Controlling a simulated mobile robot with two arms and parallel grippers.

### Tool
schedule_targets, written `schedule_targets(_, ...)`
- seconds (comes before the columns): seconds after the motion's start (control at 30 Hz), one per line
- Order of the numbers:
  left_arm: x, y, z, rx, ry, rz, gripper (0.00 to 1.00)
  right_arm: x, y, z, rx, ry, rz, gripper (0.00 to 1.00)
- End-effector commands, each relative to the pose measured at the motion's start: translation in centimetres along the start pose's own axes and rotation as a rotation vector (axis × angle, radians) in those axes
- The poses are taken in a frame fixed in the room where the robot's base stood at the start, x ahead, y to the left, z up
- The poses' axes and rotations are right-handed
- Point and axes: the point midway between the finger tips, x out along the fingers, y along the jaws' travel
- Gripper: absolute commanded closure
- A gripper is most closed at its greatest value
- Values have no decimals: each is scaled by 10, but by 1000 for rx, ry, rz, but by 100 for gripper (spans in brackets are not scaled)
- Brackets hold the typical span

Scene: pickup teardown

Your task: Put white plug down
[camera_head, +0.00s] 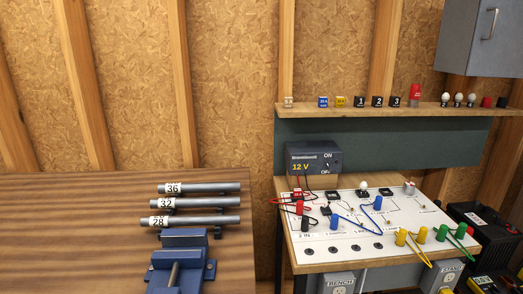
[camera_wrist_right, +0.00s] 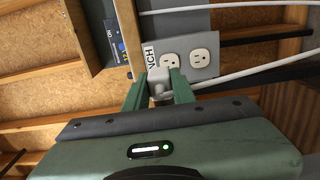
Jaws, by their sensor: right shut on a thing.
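The white plug (camera_wrist_right: 158,82) shows pale grey between the two green fingers of my right gripper (camera_wrist_right: 158,90) in the right wrist view. The gripper is shut on it. The plug's lower part is hidden by my gripper. Neither gripper shows in the head view, where the bench outlet box (camera_head: 338,282) is at the bottom edge.
White cables (camera_wrist_right: 250,74) cross the right wrist view to the right. In the head view, a white circuit board (camera_head: 335,258) with coloured plugs and wires lies on the workbench. A 12 V supply (camera_head: 313,158) stands behind it. A blue vise (camera_head: 182,258) is on the left table.

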Motion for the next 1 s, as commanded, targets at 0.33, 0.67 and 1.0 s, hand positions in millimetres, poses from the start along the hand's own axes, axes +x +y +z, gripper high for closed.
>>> schedule_targets(0.33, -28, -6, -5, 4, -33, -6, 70, -27, 45, -19, 13, 9, -5, 100)
schedule_targets(0.67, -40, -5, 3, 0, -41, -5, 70, -95, 108, -43, 16, -16, -4, 100)
schedule_targets(1.0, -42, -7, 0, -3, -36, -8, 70, -113, 130, -41, 4, -41, -2, 100)
